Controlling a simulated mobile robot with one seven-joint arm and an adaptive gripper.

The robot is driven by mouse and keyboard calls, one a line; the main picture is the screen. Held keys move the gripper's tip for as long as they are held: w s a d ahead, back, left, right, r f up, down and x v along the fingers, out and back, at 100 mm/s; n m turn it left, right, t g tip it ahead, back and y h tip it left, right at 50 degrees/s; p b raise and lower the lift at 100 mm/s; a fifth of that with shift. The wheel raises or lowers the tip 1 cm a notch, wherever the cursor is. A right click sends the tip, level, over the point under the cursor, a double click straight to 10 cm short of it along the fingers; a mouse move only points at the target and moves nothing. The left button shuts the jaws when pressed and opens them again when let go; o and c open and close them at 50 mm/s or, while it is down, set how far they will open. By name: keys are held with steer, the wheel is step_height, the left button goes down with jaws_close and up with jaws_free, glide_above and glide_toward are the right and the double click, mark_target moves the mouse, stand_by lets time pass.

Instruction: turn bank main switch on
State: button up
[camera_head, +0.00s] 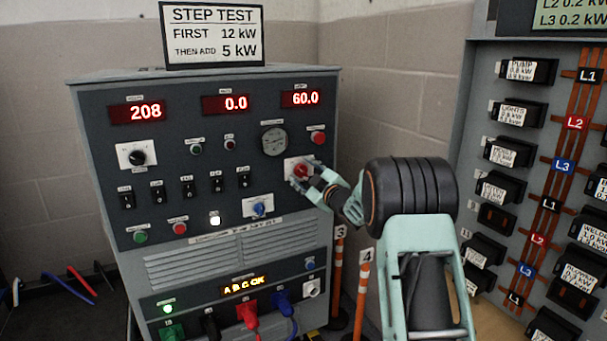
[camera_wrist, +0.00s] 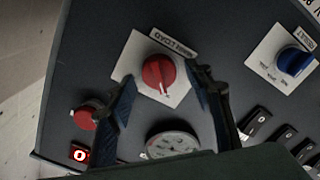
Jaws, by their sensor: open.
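The red rotary switch (camera_head: 300,170) sits on a white plate on the right of the grey load bank's (camera_head: 150,262) front panel. It also shows in the wrist view (camera_wrist: 158,73), with a white pointer mark toward the bottom of that picture; its label is too blurred to read surely. My gripper (camera_head: 305,174) is open, with one finger on each side of the red switch. In the wrist view my gripper (camera_wrist: 162,80) has its dark fingertips to the left and right of the switch, with visible gaps. I cannot tell how deep they reach.
A red button (camera_head: 318,138) and a round gauge (camera_head: 273,141) are close above the switch. A blue rotary switch (camera_head: 259,208) lies below left. Red displays read 208, 0.0 and 60.0. A breaker panel (camera_head: 470,120) stands to the right, with striped posts (camera_head: 362,290) between.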

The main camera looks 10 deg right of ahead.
steer(key=c, duration=1.1)
steer(key=shift+c, duration=0.2)
steer(key=shift+m, duration=0.4)
steer(key=m+p, duration=0.2)
steer(key=shift+d+r+m, duration=0.15)
steer(key=shift+m, duration=0.25)
steer(key=m+p, duration=0.2)
steer(key=m, duration=0.3)
steer(key=shift+d+m+p, duration=0.1)
steer(key=shift+m+p, duration=0.2)
steer(key=shift+p, duration=0.1)
steer(key=m+p, duration=0.2)
steer(key=m, duration=0.2)
steer(key=shift+d, duration=0.1)
steer(key=m, duration=0.2)
steer(key=m+p, duration=0.1)
steer(key=m, duration=0.1)
steer(key=shift+f+m, duration=0.2)
steer(key=shift+m, duration=0.1)
steer(key=shift+p, duration=0.3)
